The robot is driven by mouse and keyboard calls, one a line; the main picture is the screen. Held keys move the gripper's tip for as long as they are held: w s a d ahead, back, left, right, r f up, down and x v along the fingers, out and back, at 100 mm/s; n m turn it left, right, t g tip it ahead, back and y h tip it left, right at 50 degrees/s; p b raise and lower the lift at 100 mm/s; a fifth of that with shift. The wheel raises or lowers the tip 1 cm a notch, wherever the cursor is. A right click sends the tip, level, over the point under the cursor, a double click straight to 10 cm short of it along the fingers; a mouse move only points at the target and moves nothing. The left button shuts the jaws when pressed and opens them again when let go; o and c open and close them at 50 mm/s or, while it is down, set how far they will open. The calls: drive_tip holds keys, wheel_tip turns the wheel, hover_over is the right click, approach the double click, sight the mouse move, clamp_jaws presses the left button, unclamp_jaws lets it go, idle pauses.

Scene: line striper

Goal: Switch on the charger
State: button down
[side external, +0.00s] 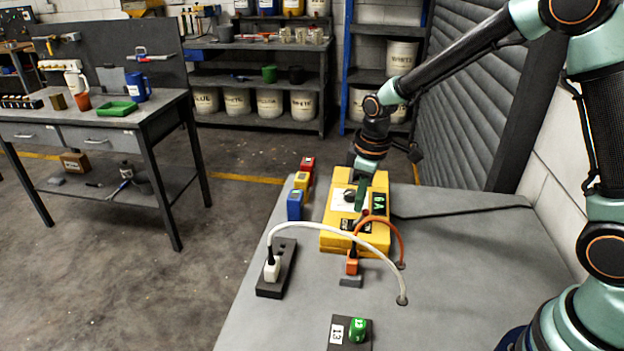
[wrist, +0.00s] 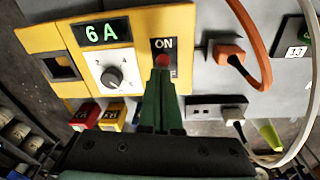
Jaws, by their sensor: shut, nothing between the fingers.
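The charger is a yellow box (side external: 335,222) on the grey table. In the wrist view its yellow face (wrist: 40,42) has a lit green display (wrist: 103,32) reading 6 A, a dark dial (wrist: 112,77) on a white scale, and a black switch panel (wrist: 164,45) marked ON with a red part (wrist: 163,60). My gripper (wrist: 163,72) is shut and empty, its green fingertips right at the red part. I cannot tell whether they touch it. The fingers hide the lower part of the switch panel. In the side view my gripper (side external: 361,205) points down over the charger.
An orange plug (side external: 352,266) with an orange cable stands near the charger. A white plug (side external: 271,268) sits in a black power strip (side external: 286,262), its cable arching across. Red, yellow and blue blocks (side external: 294,206) stand left. A dark plate numbered 13 (side external: 335,345) holds a green piece.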

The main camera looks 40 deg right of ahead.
drive_tip(key=shift+s+d+f, duration=0.3)
drive_tip(key=shift+s+d, duration=0.45)
drive_tip(key=shift+s, duration=0.05)
drive_tip(key=shift+f, duration=0.1)
idle(0.3)
drive_tip(key=shift+r, duration=0.85)
drive_tip(key=s+d+r, duration=0.3)
drive_tip(key=d+r, duration=0.1)
drive_tip(key=r, duration=0.4)
drive_tip(key=s+a+r+m+t, duration=0.3)
drive_tip(key=s+r+m, duration=0.3)
drive_tip(key=s, duration=0.4)
drive_tip(key=shift+r+m+t, duration=0.4)
drive_tip(key=shift+t, duration=0.3)
